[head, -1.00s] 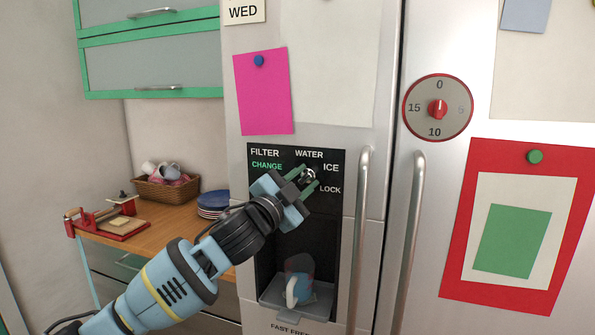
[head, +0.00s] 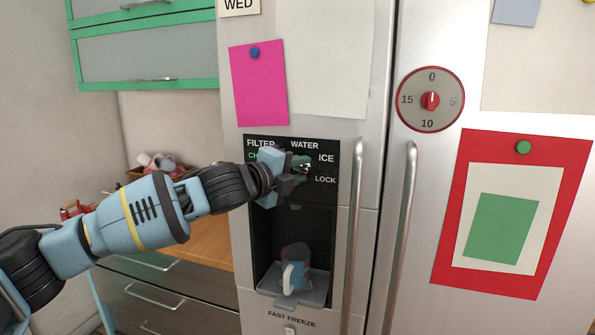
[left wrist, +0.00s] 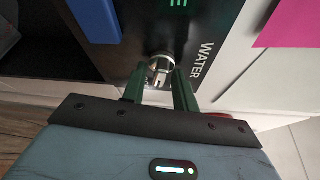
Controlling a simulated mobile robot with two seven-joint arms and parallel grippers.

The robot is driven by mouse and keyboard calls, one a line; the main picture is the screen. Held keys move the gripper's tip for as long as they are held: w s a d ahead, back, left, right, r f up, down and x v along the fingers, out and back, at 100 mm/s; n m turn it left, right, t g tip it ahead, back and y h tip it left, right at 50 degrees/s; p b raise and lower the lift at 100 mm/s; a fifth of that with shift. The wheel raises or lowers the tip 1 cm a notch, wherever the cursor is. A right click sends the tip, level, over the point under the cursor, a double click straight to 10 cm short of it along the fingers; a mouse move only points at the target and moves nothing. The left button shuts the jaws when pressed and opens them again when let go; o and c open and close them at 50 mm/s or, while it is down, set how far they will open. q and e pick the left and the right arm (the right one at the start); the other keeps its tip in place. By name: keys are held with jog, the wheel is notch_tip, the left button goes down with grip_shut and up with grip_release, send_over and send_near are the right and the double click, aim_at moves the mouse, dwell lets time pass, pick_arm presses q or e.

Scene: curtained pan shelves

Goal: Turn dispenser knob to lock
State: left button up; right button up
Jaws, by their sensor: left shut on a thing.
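The dispenser knob (head: 306,167) is a small silver dial on the black dispenser panel (head: 318,205), among the labels WATER, ICE and LOCK. My left gripper (head: 301,168) reaches it from the left, its green fingers shut on the knob. In the left wrist view the knob (left wrist: 161,68) sits between the tips of the left gripper's fingers (left wrist: 160,82). Which label the knob points to cannot be told. The gripper hides part of the CHANGE label. My right gripper is not in view.
A blue mug (head: 295,272) stands on the dispenser's drip tray (head: 290,300) below. Two vertical fridge handles, one close by (head: 355,215) and one farther right (head: 402,215), stick out right of the panel. A wooden counter (head: 205,240) lies at left.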

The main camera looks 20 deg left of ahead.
pick_arm(q)
jog(key=shift+r+m+g+y, duration=0.1)
jog(key=shift+m+g+y, duration=0.35)
jog(key=shift+m, duration=0.95)
jog(key=shift+y, duration=0.25)
jog(key=o, duration=0.6)
jog(key=shift+d, duration=0.1)
jog(key=shift+v, duration=3.85)
